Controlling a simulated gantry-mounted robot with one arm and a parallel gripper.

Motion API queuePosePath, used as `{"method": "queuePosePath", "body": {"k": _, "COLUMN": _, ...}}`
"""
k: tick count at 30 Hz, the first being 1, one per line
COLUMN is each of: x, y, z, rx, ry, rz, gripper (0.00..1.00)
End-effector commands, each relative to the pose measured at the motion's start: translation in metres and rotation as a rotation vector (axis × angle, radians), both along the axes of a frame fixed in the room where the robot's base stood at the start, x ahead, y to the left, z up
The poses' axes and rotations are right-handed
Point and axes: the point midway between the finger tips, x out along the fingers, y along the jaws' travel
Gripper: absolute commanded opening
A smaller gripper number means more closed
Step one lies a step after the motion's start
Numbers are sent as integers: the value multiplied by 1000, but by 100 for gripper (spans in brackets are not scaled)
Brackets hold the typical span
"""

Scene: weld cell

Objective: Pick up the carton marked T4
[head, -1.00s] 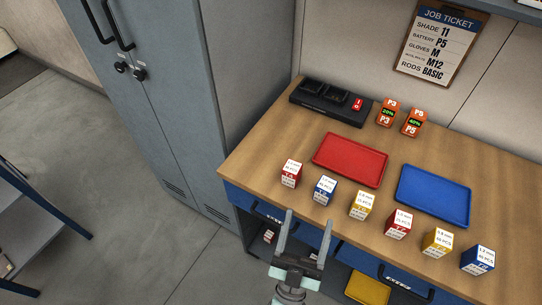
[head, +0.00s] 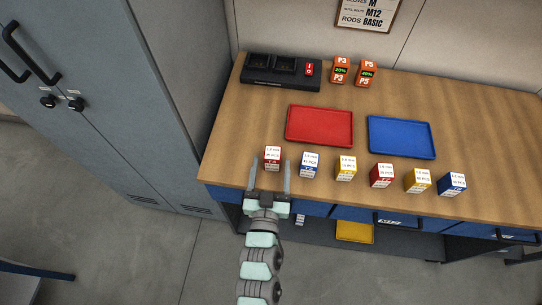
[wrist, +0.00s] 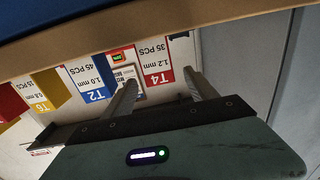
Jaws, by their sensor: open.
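The carton marked T4 (wrist: 157,77) is white and red. It shows in the wrist view just beyond my fingertips, between their lines. In the head view it appears to be the leftmost red-and-white carton (head: 272,158), upright near the bench's front edge; its mark is too small to read there. My gripper (head: 269,165) is open and empty at the front edge, its fingers on either side of that carton in the picture. I cannot tell whether they reach around it. The blue T2 carton (wrist: 88,80) stands beside T4, close to one finger.
Several more cartons, including a yellow one (head: 346,168), stand in a row to the right. A red tray (head: 320,126) and a blue tray (head: 401,137) lie behind them. A black charger (head: 281,72) and two orange batteries stand at the back. A grey cabinet (head: 100,90) rises at the left.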

Motion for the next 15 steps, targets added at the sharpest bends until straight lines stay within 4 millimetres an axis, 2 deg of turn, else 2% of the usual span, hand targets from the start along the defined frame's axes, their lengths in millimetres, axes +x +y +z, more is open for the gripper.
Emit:
{"method": "queuePosePath", "body": {"k": 3, "x": 16, "y": -1, "z": 3, "rx": 0, "ry": -7, "rz": 1, "gripper": 66}}
{"method": "queuePosePath", "body": {"k": 10, "x": 29, "y": -3, "z": 1, "rx": 0, "ry": -5, "rz": 1, "gripper": 66}}
{"method": "queuePosePath", "body": {"k": 15, "x": 52, "y": -6, "z": 0, "rx": -2, "ry": -6, "rz": 0, "gripper": 66}}
